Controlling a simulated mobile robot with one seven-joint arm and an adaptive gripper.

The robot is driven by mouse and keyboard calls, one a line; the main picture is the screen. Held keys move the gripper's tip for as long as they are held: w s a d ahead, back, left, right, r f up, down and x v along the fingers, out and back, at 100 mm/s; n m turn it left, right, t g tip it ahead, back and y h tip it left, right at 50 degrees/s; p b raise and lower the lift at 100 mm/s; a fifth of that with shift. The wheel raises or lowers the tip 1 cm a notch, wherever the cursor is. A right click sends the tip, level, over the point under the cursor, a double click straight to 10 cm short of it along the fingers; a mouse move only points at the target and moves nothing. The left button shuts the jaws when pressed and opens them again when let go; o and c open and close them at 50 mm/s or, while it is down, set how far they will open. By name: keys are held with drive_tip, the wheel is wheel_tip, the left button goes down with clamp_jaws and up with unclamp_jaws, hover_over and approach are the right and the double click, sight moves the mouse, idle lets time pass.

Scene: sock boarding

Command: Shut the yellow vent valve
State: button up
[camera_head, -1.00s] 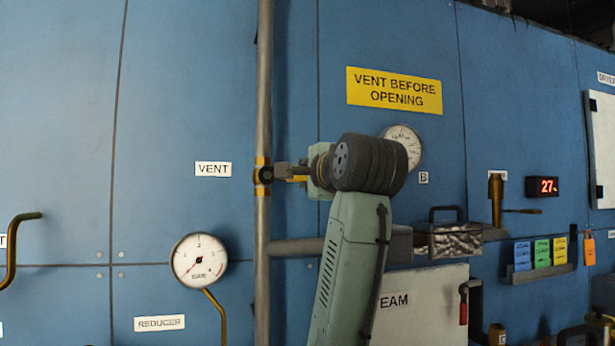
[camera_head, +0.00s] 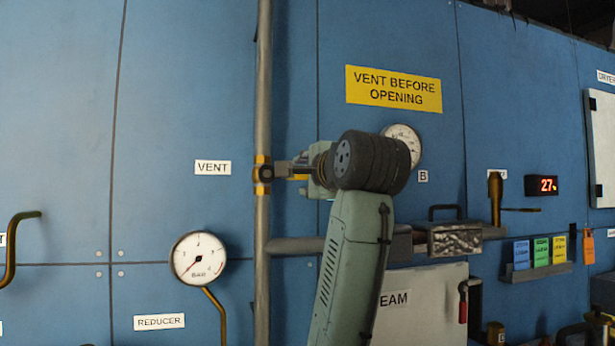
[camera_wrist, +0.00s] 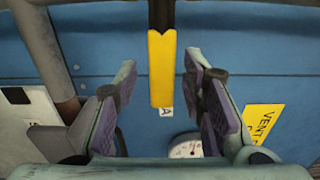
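The yellow vent valve lever (camera_wrist: 162,68) is a flat yellow bar on a dark stem in the wrist view. In the head view, the valve body (camera_head: 263,174) sits on the vertical pipe beside the VENT label, and a bit of the yellow lever (camera_head: 299,178) shows by my gripper (camera_head: 290,170). In the wrist view, my gripper (camera_wrist: 159,76) is open, with one finger on each side of the lever. Blue panel shows in the gaps between lever and fingers. In the head view, my wrist hides part of the gripper.
The vertical pipe (camera_head: 263,100) runs close by on the left. A horizontal pipe (camera_head: 295,246) lies below the gripper, behind my arm. A gauge (camera_head: 402,145) is partly behind my wrist. A yellow VENT BEFORE OPENING sign (camera_head: 394,90) is above.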

drive_tip(key=v, duration=1.1)
drive_tip(key=shift+s, duration=0.3)
